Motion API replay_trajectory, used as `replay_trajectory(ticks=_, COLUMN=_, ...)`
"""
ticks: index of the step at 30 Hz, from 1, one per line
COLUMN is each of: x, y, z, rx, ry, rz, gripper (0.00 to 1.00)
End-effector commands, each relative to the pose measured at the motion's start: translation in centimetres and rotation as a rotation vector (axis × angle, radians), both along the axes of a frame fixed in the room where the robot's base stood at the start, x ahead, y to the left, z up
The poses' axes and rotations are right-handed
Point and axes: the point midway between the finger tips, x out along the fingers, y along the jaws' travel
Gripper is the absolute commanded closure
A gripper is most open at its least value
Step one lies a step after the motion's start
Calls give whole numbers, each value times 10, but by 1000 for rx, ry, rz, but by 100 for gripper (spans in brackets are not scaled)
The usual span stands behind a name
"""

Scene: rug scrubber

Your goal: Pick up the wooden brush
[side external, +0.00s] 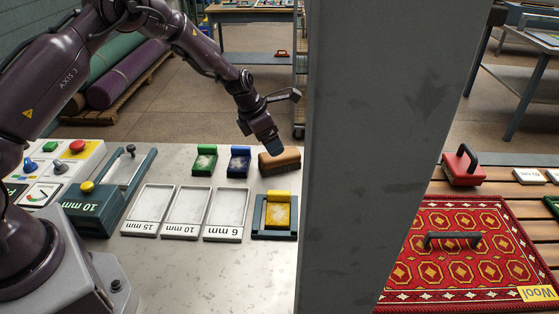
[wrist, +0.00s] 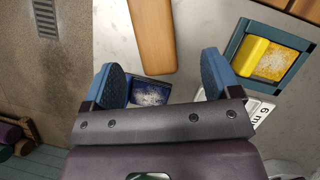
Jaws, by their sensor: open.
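The wooden brush (side external: 281,160) is a brown block lying on the pale work surface, behind the yellow piece, in the side view. In the wrist view it is a long tan block (wrist: 153,34), just ahead of the fingertips and between their lines. My gripper (side external: 267,143) hangs close above the brush in the side view and hides part of its top. In the wrist view my gripper (wrist: 162,75) shows two blue fingers spread apart with nothing held between them. I cannot tell how large the height gap is.
A green-ended block (side external: 204,161) and a blue-ended block (side external: 238,162) lie left of the brush. A yellow block (side external: 278,211) sits in a dark frame in front. White trays (side external: 224,215) lie nearby. A grey pillar (side external: 375,150) hides the area to the right.

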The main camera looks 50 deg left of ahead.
Motion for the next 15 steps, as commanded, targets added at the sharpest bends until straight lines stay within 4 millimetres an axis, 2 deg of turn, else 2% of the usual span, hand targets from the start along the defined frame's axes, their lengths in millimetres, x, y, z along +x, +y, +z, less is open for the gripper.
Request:
replay_trajectory(ticks=3, x=7, y=-2, z=-20, rx=1, ry=2, rz=-2, gripper=17)
replay_trajectory(ticks=11, x=14, y=-4, z=-38, rx=0, ry=1, rz=-2, gripper=17)
replay_trajectory(ticks=15, x=21, y=-2, z=-58, rx=1, ry=2, rz=-2, gripper=17)
